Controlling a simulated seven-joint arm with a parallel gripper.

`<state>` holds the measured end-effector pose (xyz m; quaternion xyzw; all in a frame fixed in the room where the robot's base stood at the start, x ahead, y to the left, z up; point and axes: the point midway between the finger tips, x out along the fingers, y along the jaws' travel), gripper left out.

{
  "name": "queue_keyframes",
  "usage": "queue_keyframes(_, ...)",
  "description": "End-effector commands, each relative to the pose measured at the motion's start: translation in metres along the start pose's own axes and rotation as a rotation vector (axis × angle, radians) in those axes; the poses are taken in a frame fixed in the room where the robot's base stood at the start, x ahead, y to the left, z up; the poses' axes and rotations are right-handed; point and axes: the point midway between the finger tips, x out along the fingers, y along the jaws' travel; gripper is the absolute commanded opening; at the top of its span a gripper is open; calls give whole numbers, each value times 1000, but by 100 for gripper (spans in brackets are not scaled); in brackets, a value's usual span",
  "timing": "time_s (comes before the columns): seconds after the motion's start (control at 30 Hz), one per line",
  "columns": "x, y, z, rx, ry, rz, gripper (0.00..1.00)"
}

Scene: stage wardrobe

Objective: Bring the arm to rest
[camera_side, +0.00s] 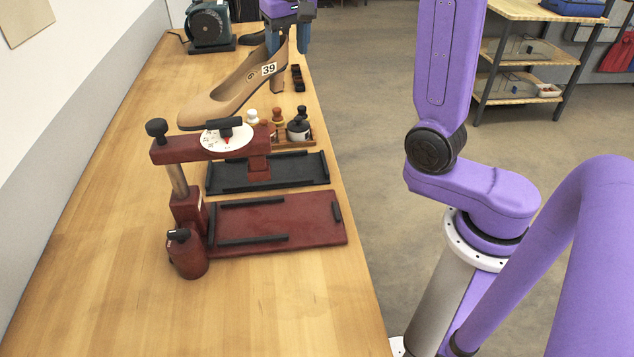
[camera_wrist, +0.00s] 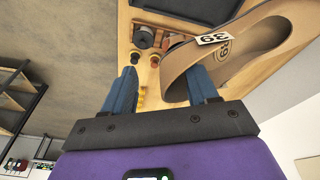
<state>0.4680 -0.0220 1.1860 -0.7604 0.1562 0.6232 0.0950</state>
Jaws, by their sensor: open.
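My gripper (camera_side: 287,40) is at the top of the side view, with its two blue fingers apart. In the wrist view my gripper (camera_wrist: 162,78) also shows open, with a gap between the fingers. A tan high-heeled shoe (camera_side: 228,97) with a "39" label is just below and left of it in the side view. In the wrist view the shoe (camera_wrist: 228,70) lies close to the right finger and overlaps it; I cannot tell whether they touch. Nothing is seen held between the fingers.
A dark red clamp-like device (camera_side: 275,222) with a white dial stands on the wooden bench (camera_side: 110,290). Behind it are a black tray (camera_side: 300,172), a small wooden rack of knobbed stamps (camera_side: 298,131), and a dark green machine (camera_side: 208,25). Bare floor lies right of the bench, with shelves (camera_side: 535,50) beyond.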

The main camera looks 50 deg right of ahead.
Motion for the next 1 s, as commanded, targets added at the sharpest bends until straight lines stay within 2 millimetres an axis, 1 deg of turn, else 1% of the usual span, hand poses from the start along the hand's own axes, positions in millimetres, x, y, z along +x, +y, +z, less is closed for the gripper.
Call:
queue_keyframes(0.13, -10, -9, 1, -114, 49, -17, 58)
queue_keyframes(0.27, -18, -19, 6, -223, 84, -37, 58)
queue_keyframes(0.47, -33, -34, 22, -433, 149, -81, 58)
queue_keyframes(0.57, -37, -42, 35, -543, 175, -105, 58)
queue_keyframes(0.67, -34, -48, 53, -634, 171, -126, 58)
queue_keyframes(0.8, -23, -55, 85, -740, 138, -152, 58)
queue_keyframes(0.97, -10, -56, 124, -855, 97, -177, 58)
queue_keyframes(1.0, -7, -55, 134, -884, 87, -183, 58)
